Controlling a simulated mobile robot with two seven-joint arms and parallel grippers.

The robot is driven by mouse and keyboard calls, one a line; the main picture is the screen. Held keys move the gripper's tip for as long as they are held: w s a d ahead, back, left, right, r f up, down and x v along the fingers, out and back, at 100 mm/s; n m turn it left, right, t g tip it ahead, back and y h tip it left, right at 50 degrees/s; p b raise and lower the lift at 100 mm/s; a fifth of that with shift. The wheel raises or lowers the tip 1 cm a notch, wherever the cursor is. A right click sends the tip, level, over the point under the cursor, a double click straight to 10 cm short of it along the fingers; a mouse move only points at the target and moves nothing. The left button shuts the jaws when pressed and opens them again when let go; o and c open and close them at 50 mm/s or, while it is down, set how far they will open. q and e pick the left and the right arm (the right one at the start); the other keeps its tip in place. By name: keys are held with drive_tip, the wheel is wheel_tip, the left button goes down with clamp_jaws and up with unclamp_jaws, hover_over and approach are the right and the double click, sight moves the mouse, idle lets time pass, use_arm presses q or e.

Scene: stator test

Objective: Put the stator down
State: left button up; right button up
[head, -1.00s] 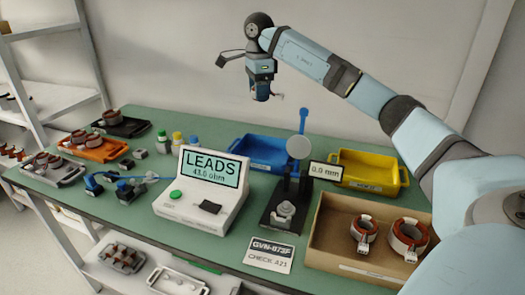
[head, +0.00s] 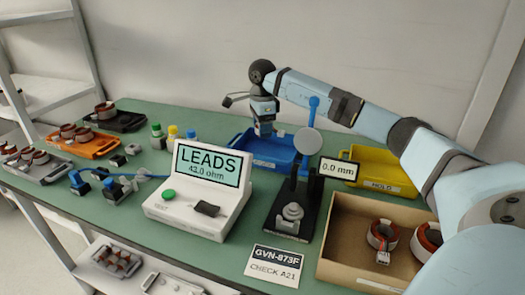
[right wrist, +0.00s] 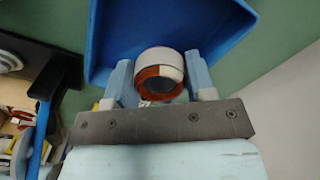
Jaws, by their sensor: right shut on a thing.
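My right gripper (head: 264,128) is over the blue bin (head: 240,149) at the back of the bench. In the right wrist view its two fingers (right wrist: 160,88) stand on either side of a stator (right wrist: 160,62), a white ring with red-brown windings, and are shut on it. The floor and walls of the blue bin (right wrist: 105,40) show around and beyond the stator there. I cannot tell whether the stator touches the bin floor. In the head view the stator is hidden. My left gripper is not in view.
A gauge stand (head: 293,212) and a tester with a LEADS screen (head: 200,200) stand in front of the bin. A yellow bin (head: 385,180) is to the right. A cardboard box (head: 345,245) holds two stators. Trays with parts (head: 85,145) are at the left.

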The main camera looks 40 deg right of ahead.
sight(262, 153)
wheel_tip(262, 153, down, 3)
drive_tip(key=shift+r, duration=0.1)
wheel_tip(262, 153, down, 3)
drive_tip(key=shift+f+b, duration=0.2)
drive_tip(key=shift+b, duration=0.4)
drive_tip(key=shift+f, duration=0.35)
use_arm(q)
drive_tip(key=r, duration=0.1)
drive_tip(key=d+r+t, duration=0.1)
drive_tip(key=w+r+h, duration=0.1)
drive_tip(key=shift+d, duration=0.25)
use_arm(e)
drive_tip(key=shift+r, duration=0.1)
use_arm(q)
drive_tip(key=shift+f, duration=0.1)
use_arm(e)
drive_tip(key=o, duration=1.1)
drive_tip(key=shift+c, duration=0.2)
